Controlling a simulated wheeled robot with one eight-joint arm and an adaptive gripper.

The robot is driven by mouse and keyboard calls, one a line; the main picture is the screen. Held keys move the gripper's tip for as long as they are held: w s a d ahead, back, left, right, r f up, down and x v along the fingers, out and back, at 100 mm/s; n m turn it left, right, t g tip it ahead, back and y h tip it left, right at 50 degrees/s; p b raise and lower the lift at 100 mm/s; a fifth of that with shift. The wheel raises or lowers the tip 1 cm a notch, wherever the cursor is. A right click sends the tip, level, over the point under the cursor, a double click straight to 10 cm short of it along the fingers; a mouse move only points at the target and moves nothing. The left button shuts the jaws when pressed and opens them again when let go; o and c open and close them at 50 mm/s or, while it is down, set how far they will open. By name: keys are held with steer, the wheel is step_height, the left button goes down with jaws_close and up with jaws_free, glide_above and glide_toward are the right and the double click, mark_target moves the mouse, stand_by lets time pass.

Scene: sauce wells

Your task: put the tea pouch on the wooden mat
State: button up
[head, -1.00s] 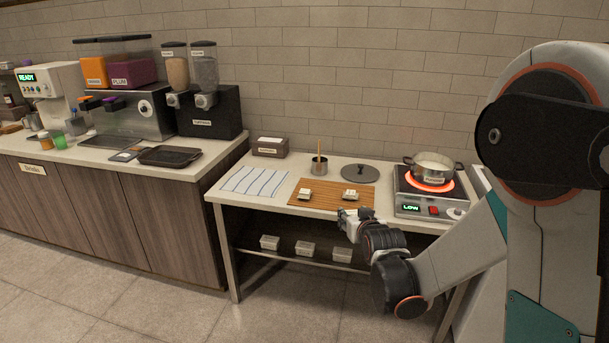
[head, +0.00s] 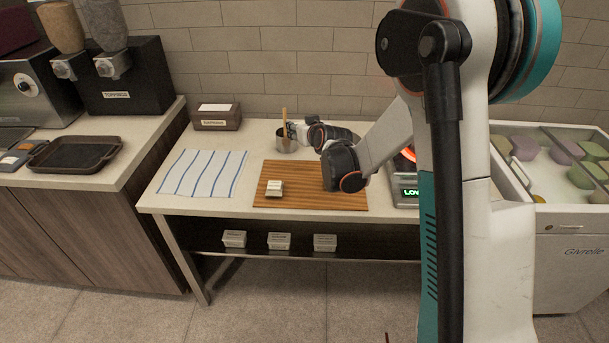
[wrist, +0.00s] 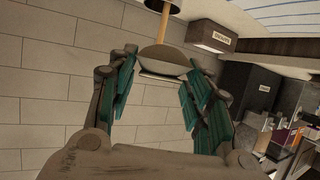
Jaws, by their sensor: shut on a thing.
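The wooden mat (head: 310,200) lies on the middle of the work table. A small cream block-like item (head: 275,188) sits on its left part. My arm covers the mat's upper right. My gripper (head: 289,130) is above the back of the table, by the metal cup. In the wrist view my gripper (wrist: 160,82) is shut on a rounded grey-brown thing with a pale lower edge, the tea pouch (wrist: 163,62), held between the teal-padded fingers. The pouch is too small to make out in the head view.
The metal cup (head: 287,145) with an upright wooden stick (head: 284,120) stands right by my gripper. A labelled box (head: 217,117) and a striped cloth (head: 203,174) lie to the left. The burner (head: 405,190) is partly behind my arm. The mat's front strip is clear.

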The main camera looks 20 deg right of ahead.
mark_target(302, 179)
step_height(302, 179, down, 17)
steer(key=b, duration=0.6)
steer(key=shift+s+r, duration=0.1)
steer(key=shift+s+f, duration=0.15)
steer(key=shift+f, duration=0.25)
